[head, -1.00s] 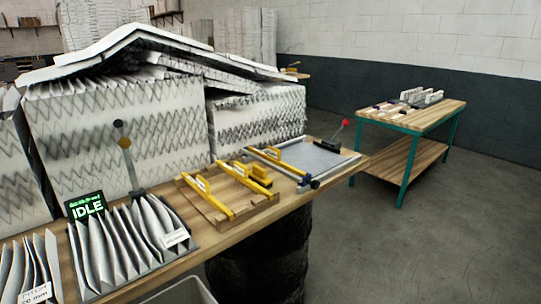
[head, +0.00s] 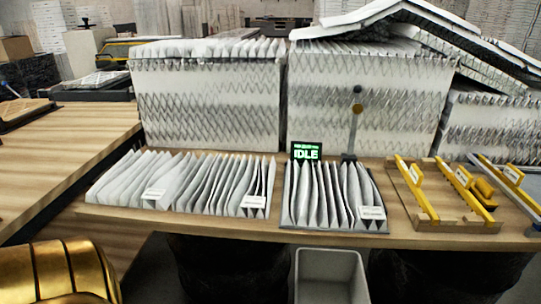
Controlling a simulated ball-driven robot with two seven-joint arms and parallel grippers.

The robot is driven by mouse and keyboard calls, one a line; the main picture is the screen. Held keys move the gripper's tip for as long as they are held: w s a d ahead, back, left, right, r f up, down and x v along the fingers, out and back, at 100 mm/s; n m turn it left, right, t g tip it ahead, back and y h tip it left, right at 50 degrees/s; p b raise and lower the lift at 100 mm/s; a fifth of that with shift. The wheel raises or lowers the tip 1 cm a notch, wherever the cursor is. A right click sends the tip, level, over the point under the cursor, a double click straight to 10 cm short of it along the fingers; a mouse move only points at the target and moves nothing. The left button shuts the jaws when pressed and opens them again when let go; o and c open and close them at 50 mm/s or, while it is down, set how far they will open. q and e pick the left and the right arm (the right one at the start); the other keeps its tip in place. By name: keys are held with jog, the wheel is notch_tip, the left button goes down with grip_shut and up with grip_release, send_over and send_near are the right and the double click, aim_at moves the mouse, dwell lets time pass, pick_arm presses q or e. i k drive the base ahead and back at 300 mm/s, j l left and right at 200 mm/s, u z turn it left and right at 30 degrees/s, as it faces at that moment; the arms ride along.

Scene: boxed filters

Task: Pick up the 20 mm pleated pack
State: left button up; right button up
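Several white pleated packs stand in a row on the wooden bench. The middle pack (head: 228,182) has a small white label at its front right corner. That label is too small to read now, but in the earlier head view the label at this place reads "20 mm". A left pack (head: 125,180) stands beside it, its label also unreadable. A right pack (head: 325,195) sits apart on a dark tray in front of a green "IDLE" display (head: 306,151). Neither of my grippers is in view.
Large stacks of pleated filters (head: 208,105) stand behind the packs. A wooden frame with yellow bars (head: 440,195) lies at right. A pale bin (head: 330,277) is below the bench's front edge. Another wooden table (head: 65,155) at left has mostly bare top.

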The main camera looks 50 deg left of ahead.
aim_at(218, 186)
jog(key=u, duration=1.5)
